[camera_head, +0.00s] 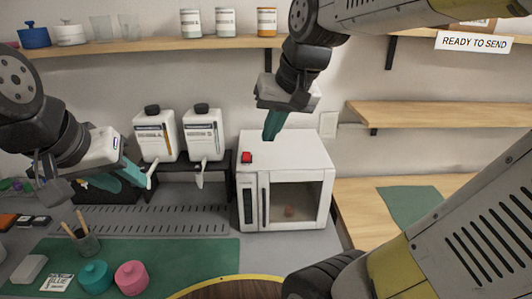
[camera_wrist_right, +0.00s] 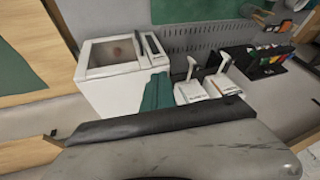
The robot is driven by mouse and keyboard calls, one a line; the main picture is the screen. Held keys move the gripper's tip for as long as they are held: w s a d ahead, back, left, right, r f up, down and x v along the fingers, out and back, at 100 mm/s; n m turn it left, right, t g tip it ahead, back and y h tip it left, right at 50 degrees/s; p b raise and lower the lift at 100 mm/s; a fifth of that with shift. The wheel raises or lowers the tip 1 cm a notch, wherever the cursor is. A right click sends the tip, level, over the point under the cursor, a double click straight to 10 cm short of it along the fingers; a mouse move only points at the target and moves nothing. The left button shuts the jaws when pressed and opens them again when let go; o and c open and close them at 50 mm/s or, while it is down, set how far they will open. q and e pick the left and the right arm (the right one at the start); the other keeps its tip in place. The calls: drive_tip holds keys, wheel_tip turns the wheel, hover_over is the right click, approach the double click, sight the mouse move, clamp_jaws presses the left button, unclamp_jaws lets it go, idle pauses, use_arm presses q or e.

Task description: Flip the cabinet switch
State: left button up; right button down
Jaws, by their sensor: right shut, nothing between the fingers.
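The white cabinet (camera_head: 304,150) stands on the bench below the wall shelf, with a dark window in its front. It also shows in the right wrist view (camera_wrist_right: 100,95). Its red switch (camera_head: 246,157) sits on the top at the left front corner; I cannot make it out in the right wrist view. My right gripper (camera_head: 270,136) is shut and empty, its teal fingers pointing down above the cabinet's back edge, to the right of the switch. My left gripper (camera_head: 133,182) is at the left, fingers apart and empty, in front of the white dispensers.
Two white dispensers (camera_head: 204,133) stand on a dark stand left of the cabinet. A pink pot (camera_head: 131,277), a teal pot (camera_head: 95,276) and a brush cup (camera_head: 86,242) are on the green mat (camera_head: 185,262). The shelf (camera_head: 150,45) runs overhead behind my right arm.

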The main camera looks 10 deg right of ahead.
drive_tip(key=s+f+t, duration=0.1)
drive_tip(key=s+f, duration=0.2)
drive_tip(key=s, duration=0.4)
drive_tip(key=shift+a+n, duration=0.15)
drive_tip(key=shift+n, duration=0.25)
drive_tip(key=shift+w+r, duration=0.1)
wheel_tip(320, 180, up, 2)
drive_tip(key=m+g+h, duration=0.3)
hover_over(246, 153)
drive_tip(key=s, duration=0.4)
drive_tip(key=shift+w+a, duration=0.15)
drive_tip(key=shift+a, duration=0.2)
drive_tip(key=x, duration=1.4)
drive_tip(key=shift+s+a, duration=0.2)
drive_tip(key=shift+s, duration=0.1)
